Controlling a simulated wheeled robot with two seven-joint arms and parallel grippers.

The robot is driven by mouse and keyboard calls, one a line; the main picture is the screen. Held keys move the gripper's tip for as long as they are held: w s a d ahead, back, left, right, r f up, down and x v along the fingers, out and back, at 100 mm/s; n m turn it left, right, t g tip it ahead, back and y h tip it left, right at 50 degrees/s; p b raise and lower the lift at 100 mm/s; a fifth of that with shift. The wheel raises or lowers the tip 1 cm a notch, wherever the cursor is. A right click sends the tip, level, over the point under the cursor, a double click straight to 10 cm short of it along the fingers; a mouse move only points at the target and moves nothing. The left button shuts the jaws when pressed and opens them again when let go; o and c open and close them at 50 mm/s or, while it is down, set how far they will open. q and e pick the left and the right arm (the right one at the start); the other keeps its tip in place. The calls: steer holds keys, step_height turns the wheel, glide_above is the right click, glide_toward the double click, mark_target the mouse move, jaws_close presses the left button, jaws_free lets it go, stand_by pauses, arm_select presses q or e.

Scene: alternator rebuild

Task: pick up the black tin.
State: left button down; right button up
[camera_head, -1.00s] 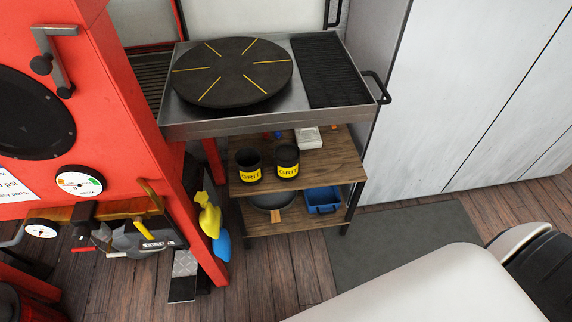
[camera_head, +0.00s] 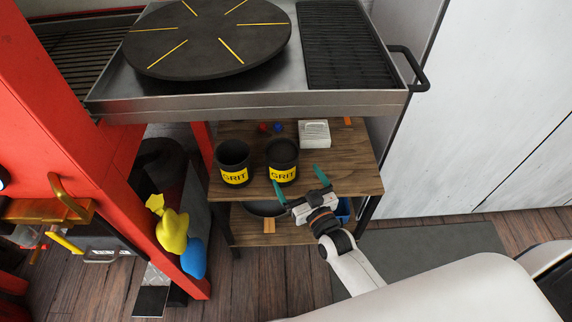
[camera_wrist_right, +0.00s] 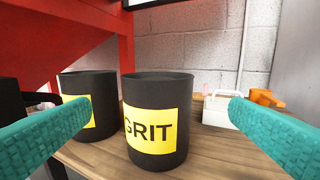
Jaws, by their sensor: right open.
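Two black open-topped tins with yellow GRIT labels stand upright on the wooden shelf (camera_head: 350,165). The right tin (camera_head: 283,160) is centred between my fingers in the right wrist view (camera_wrist_right: 157,90). The left tin (camera_head: 233,163) also shows in the right wrist view (camera_wrist_right: 72,84), partly behind my left-hand finger. My right gripper (camera_head: 300,182) is open and empty, with teal fingers pointing at the shelf. It is in front of the right tin, and the fingers look apart from it. My left gripper is not in view.
A white box (camera_head: 314,134) and small red and blue items sit behind the tins. A steel table (camera_head: 240,106) with a round black plate overhangs the shelf. A lower shelf holds a pan and a blue bin (camera_head: 343,211). A red cabinet (camera_head: 70,130) stands at left.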

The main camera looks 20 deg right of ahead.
mark_target(289, 166)
steer(key=w, duration=0.4)
steer(key=shift+w+a+b, duration=0.3)
steer(key=shift+w+a, duration=0.05)
steer(key=shift+w+a+r+b, duration=0.1)
steer(key=shift+w+b, duration=0.05)
steer(key=shift+w, duration=0.7)
steer(key=shift+w+a+r+b, duration=0.1)
steer(key=shift+w+a+b, duration=0.05)
steer(key=shift+w, duration=0.75)
steer(key=shift+w+a+r+b, duration=0.1)
steer(key=shift+w+b, duration=0.05)
steer(key=shift+w, duration=0.7)
steer(key=c, duration=2)
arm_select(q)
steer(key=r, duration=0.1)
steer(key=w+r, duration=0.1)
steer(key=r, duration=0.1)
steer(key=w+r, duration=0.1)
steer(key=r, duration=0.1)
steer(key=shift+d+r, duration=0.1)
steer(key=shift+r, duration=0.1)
arm_select(e)
steer(key=shift+r, duration=0.15)
steer(key=shift+c, duration=0.2)
steer(key=shift+r, duration=0.1)
